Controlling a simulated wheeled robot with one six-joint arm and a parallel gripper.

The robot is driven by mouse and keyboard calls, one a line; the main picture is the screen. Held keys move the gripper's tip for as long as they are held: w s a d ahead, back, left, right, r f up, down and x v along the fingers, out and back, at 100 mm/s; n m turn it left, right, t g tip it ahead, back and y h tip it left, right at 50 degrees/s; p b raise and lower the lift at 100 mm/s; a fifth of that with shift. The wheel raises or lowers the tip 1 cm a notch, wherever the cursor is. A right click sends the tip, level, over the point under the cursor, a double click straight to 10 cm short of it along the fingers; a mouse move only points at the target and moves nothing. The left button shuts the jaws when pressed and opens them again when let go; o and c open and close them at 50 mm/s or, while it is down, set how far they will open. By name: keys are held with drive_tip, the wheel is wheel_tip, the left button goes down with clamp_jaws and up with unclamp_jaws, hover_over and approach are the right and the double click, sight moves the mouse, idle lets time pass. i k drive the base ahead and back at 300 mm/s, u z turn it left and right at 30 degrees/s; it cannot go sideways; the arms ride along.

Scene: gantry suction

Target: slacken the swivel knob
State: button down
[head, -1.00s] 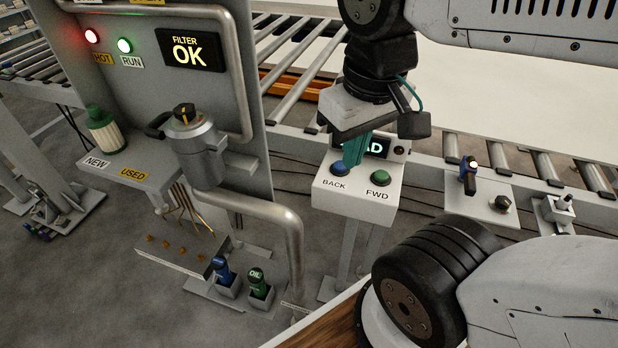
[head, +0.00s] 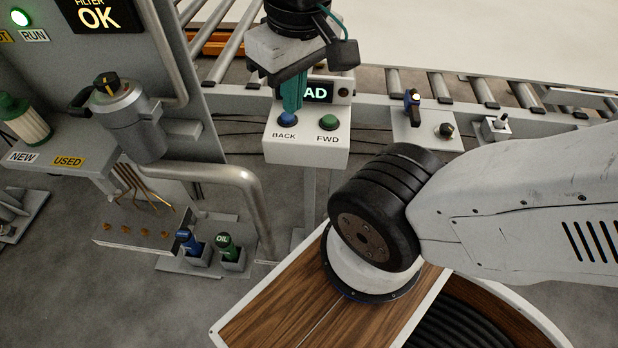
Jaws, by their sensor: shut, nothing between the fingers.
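A round black knob (head: 443,130) sits on a light plate (head: 413,138) on the conveyor's side rail. Another black knob (head: 106,84) with a yellow mark tops the grey filter canister (head: 128,120) at left. No label tells which is the swivel knob. My gripper (head: 290,108) points down with its teal fingers shut and empty. Its tips are at the blue BACK button (head: 287,119) on the white control box (head: 305,152); I cannot tell whether they touch it. The gripper partly hides the box's display (head: 318,92). Both knobs are clear of the gripper.
A blue-and-black upright handle (head: 412,103) stands left of the plate's knob, and a small grey toggle (head: 498,124) stands to its right. The green FWD button (head: 328,122) is beside BACK. A bent pipe (head: 235,178) and blue and green bottles (head: 226,246) are lower left.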

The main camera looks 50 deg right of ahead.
sight(447, 129)
drive_tip(key=z, duration=1.75)
